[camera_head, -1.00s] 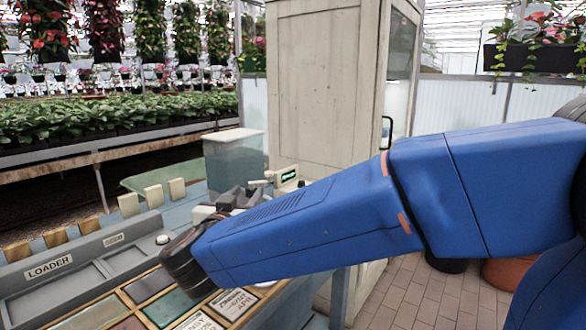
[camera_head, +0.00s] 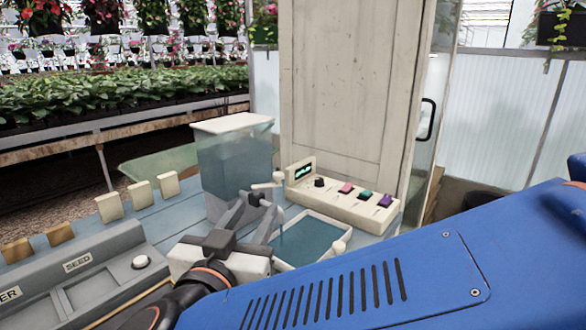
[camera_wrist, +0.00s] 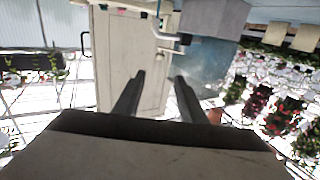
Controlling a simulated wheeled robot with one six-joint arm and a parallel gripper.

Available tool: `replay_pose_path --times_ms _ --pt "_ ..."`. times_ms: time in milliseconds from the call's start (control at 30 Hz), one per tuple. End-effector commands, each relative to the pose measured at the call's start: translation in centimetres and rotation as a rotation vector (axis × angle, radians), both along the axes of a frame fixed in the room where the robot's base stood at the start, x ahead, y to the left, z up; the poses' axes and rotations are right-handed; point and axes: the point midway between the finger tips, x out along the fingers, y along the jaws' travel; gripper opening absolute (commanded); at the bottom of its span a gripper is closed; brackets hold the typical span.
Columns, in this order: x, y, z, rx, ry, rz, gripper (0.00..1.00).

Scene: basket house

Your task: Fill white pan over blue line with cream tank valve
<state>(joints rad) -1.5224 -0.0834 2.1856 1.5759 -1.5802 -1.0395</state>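The tank (camera_head: 236,165) is a clear box with a cream lid and bluish contents. Its cream valve (camera_head: 267,184) sticks out low on its right side. A white-rimmed pan (camera_head: 342,231) lies below and right of the valve, with a blue-teal inside; I cannot make out a separate blue line or the fill level. My gripper (camera_head: 268,208) is open, its dark fingers pointing toward the valve and close to it; contact cannot be told. In the wrist view, my gripper (camera_wrist: 160,78) shows fingers apart with nothing between the tips, and the tank (camera_wrist: 208,62) lies beyond.
A cream control box (camera_head: 343,198) with a small screen and coloured buttons stands behind the pan. A grey seed tray (camera_head: 100,283) and cream blocks (camera_head: 138,194) lie left. A tall cream cabinet (camera_head: 345,85) rises behind. Plants fill the back left.

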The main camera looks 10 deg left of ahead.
Motion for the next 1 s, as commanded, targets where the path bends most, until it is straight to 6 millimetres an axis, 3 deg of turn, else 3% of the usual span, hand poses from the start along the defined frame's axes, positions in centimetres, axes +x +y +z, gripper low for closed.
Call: replay_pose_path --times_ms 267,1000 --pt "1.6 -0.1 0.0 0.0 0.001 -0.002 0.37" --pt "11.5 -0.7 0.0 -0.001 0.0 -0.002 0.37"
